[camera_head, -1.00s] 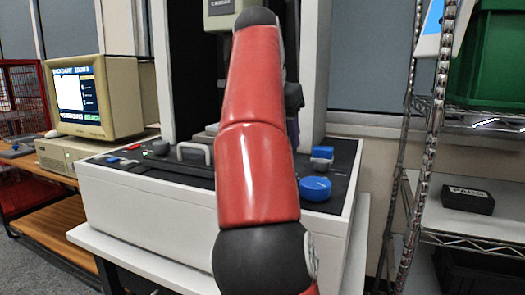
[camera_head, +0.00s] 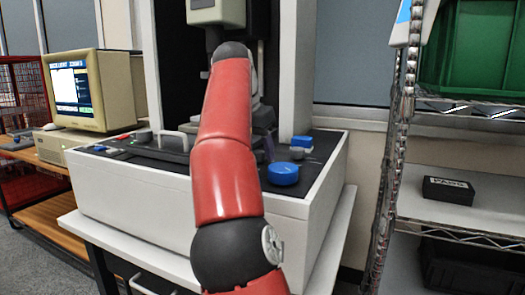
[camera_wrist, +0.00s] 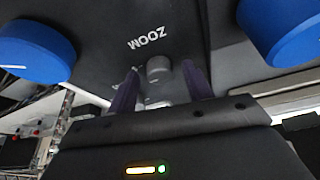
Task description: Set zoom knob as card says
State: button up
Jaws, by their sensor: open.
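The small grey zoom knob (camera_wrist: 158,66) sits on a dark panel (camera_wrist: 100,30) in the wrist view, beside the white word ZOOM, which reads upside down. My gripper (camera_wrist: 160,70) is open, its two dark purple fingers on either side of the knob in the picture. I cannot tell whether they touch it. In the head view my red arm hides the knob and most of the gripper. No card with a readable zoom setting shows. The monitor (camera_head: 75,88) at the left has text too small to read.
Large blue knobs flank the panel in the wrist view, at left (camera_wrist: 35,50) and right (camera_wrist: 285,30). A blue knob (camera_head: 283,174) shows right of my arm in the head view. A wire rack (camera_head: 450,215) with a black box (camera_head: 448,189) stands at right.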

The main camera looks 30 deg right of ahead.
jog(key=c, duration=1)
jog(key=shift+o, duration=0.2)
jog(key=shift+n, duration=0.4)
jog(key=n, duration=0.2)
jog(key=n+t+y+p, duration=0.1)
jog(key=shift+s+r+n+t, duration=0.15)
jog(key=shift+n+t, duration=0.15)
jog(key=shift+n, duration=0.1)
jog(key=n, duration=0.1)
jog(key=n+y, duration=0.1)
jog(key=n, duration=0.2)
jog(key=shift+d+t+y+p, duration=0.25)
jog(key=shift+t+y+p, duration=0.05)
jog(key=shift+t+p, duration=0.1)
jog(key=n+y, duration=0.1)
jog(key=n, duration=0.4)
jog(key=shift+d+y, duration=0.1)
jog(key=shift+y, duration=0.3)
jog(key=n+y, duration=0.1)
jog(key=n, duration=0.3)
jog(key=shift+d+y, duration=0.1)
jog(key=shift+y, duration=0.2)
jog(key=shift+n, duration=0.3)
